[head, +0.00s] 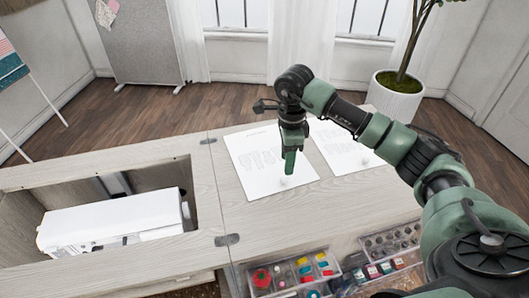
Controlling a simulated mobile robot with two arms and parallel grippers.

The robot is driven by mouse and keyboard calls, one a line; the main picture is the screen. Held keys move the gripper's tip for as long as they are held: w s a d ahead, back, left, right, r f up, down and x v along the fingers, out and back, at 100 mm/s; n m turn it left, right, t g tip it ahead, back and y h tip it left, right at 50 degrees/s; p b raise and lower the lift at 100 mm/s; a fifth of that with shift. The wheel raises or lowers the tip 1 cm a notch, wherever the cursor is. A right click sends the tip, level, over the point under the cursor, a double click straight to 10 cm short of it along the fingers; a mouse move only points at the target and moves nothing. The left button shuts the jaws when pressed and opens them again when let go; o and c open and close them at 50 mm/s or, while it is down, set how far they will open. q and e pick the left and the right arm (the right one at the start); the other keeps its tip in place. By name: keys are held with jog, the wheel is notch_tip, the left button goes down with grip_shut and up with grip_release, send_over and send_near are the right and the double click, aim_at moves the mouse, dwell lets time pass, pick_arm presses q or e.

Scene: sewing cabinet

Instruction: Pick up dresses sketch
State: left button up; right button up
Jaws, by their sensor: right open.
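Two white sheets with faint grey drawings lie side by side on the pale wooden cabinet top. The left sheet (256,180) carries a row of small figures that may be dresses, but they are too faint to be sure. The right sheet (345,158) has similar faint drawings and is partly hidden by my right arm. My right gripper (289,171) points down over the left sheet, open and with nothing visible in it. I cannot tell whether its tips touch the paper. A small pale knob-like thing (283,184) is on the left sheet near the gripper. My left gripper is out of view.
A white sewing machine (110,222) lies in the cabinet's open well at left. Clear boxes of colourful notions (293,275) and spools (390,240) sit at the front edge. A potted plant (397,100) stands behind. Bare cabinet top surrounds the sheets.

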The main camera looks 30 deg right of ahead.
aim_at(284, 178)
jog(key=shift+s+d+f, duration=0.1)
jog(key=shift+d+f, duration=0.05)
jog(key=shift+f, duration=0.25)
jog(key=f, duration=0.2)
jog(key=f+p, duration=0.1)
jog(key=f, duration=0.1)
jog(key=a+f, duration=0.1)
jog(key=f, duration=0.1)
jog(key=shift+f, duration=0.25)
grip_shut()
